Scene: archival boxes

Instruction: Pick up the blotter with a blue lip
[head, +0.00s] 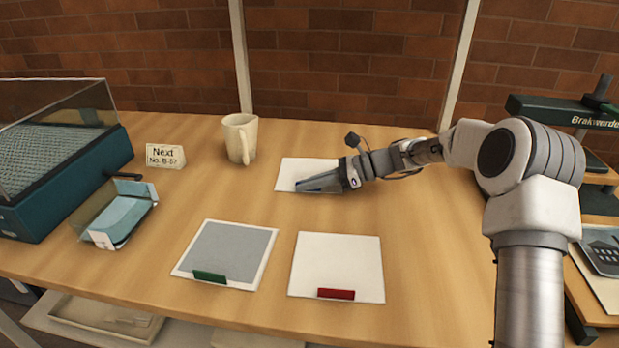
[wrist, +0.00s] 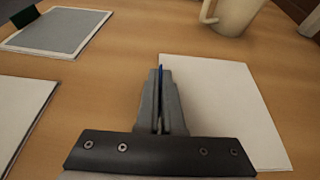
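The blotter with a blue lip (head: 300,171) is a white sheet lying flat at the middle back of the table. In the wrist view the blotter (wrist: 228,100) is to the right of the fingers. My gripper (head: 312,186) is low at its near edge. The blue lip (wrist: 161,68) shows as a thin strip between the fingers of my gripper (wrist: 161,85), which are close together on it. Most of the lip is hidden by the fingers. No lift off the table can be seen.
A grey-topped blotter with a green lip (head: 228,250) and a white one with a red lip (head: 338,262) lie in front. A cream mug (head: 240,138) stands behind left, near a sign (head: 165,155), a clear tray (head: 118,217) and a teal box (head: 85,165). A press (head: 560,112) stands right.

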